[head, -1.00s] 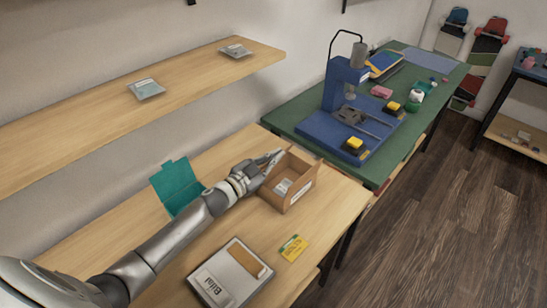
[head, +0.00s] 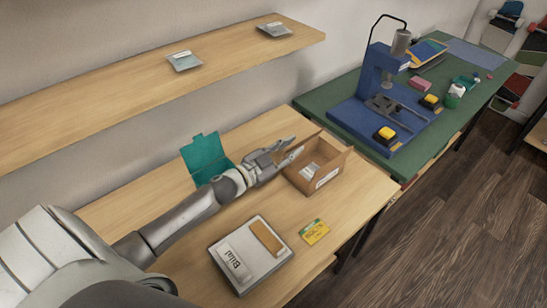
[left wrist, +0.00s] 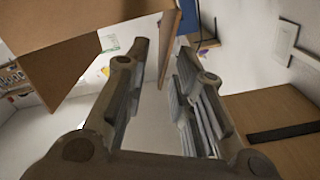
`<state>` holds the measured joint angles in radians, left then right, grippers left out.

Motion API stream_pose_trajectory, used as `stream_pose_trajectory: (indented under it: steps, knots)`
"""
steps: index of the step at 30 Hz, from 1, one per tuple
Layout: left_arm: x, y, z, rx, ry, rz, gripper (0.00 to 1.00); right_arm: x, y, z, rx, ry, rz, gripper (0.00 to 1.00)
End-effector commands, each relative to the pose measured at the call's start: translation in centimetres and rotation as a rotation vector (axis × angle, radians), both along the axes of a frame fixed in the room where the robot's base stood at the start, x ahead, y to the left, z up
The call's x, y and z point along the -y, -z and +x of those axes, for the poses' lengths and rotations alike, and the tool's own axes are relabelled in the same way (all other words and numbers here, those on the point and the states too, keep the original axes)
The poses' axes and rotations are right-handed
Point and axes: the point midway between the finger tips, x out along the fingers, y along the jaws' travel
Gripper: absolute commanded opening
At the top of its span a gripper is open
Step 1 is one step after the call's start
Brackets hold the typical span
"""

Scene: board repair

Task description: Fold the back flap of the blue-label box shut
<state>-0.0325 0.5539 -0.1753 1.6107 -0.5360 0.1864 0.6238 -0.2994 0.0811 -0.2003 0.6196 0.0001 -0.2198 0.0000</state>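The brown cardboard box (head: 303,182) stands open on the wooden table, with a pale label on its front wall and grey-white packets inside. A flap stands up on its right side. My left gripper (head: 292,152) is at the box's back left corner, fingers pointing right; it hides part of that edge. A brown cardboard panel (left wrist: 70,65) fills that view's upper left, close to the left finger. I cannot tell whether they touch. My right gripper is not in view.
A teal folder-like box (head: 206,158) stands behind my left arm. A grey case (head: 228,276) and a yellow-green packet (head: 314,231) lie in front. A shelf (head: 110,95) runs above the table's back. A green bench (head: 432,140) with a blue press (head: 376,82) adjoins at right.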

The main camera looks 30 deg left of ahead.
Motion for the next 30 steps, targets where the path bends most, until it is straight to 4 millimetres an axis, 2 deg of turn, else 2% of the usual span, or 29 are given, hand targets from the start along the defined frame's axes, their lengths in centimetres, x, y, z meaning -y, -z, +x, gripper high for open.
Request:
stream_pose_trajectory:
  steps: [6,12,18,30]
  knots:
    - [-1.1,0.0,-3.5,-0.002,0.002,0.002,0.24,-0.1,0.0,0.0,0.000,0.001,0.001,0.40]
    - [-1.9,0.0,-5.5,-0.001,0.001,-0.001,0.24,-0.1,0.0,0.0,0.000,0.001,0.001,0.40]
    - [-2.1,-0.1,-6.2,0.002,0.002,0.000,0.24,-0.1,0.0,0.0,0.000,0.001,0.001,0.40]
    - [-2.1,0.0,-6.2,0.001,0.001,0.001,0.24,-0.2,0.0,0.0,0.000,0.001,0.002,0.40]
